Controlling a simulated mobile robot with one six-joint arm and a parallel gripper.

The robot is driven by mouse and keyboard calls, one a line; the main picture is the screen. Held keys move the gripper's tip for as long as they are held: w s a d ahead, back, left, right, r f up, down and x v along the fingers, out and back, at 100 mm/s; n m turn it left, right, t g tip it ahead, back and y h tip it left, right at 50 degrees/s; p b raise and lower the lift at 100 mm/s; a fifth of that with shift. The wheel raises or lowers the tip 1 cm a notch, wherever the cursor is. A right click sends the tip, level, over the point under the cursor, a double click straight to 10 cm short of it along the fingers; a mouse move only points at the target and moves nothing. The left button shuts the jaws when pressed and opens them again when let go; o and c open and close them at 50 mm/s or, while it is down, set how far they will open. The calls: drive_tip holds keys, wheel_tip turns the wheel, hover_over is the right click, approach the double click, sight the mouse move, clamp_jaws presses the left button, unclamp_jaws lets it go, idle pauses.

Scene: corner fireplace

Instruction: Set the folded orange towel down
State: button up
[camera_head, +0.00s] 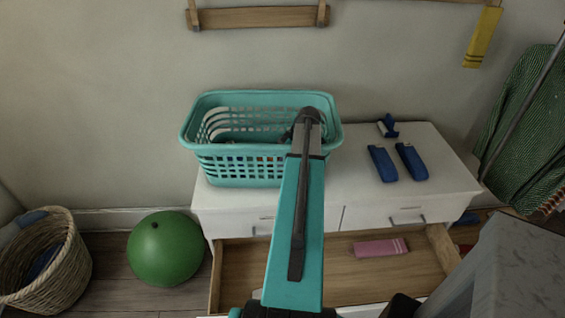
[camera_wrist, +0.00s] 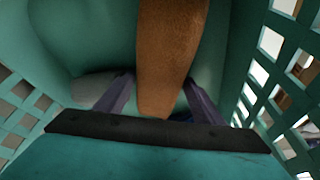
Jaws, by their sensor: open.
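The folded orange towel (camera_wrist: 170,50) shows in the wrist view as a brown-orange strip. It stands between the two fingers of my gripper (camera_wrist: 160,92), which are apart on either side of it. My gripper is inside the teal basket (camera_head: 240,170), and the basket's slotted walls also show at both sides of the wrist view (camera_wrist: 285,60). In the head view my arm covers the right part of the basket, and I cannot make out the towel there. Whether the towel's lower end touches the basket floor is unclear.
The basket stands on a white dresser (camera_head: 350,190). Several blue items, including a blue block (camera_head: 382,163), lie to its right. A drawer (camera_head: 330,270) is open below with a pink cloth (camera_head: 381,247) inside. A green ball (camera_head: 165,248) and wicker basket (camera_head: 50,265) are at left.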

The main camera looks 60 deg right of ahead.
drive_tip(key=shift+r, duration=0.25)
drive_tip(key=b+v, duration=0.3)
drive_tip(key=v, duration=0.8)
drive_tip(key=shift+s+r, duration=0.2)
drive_tip(key=shift+r, duration=0.15)
idle(0.6)
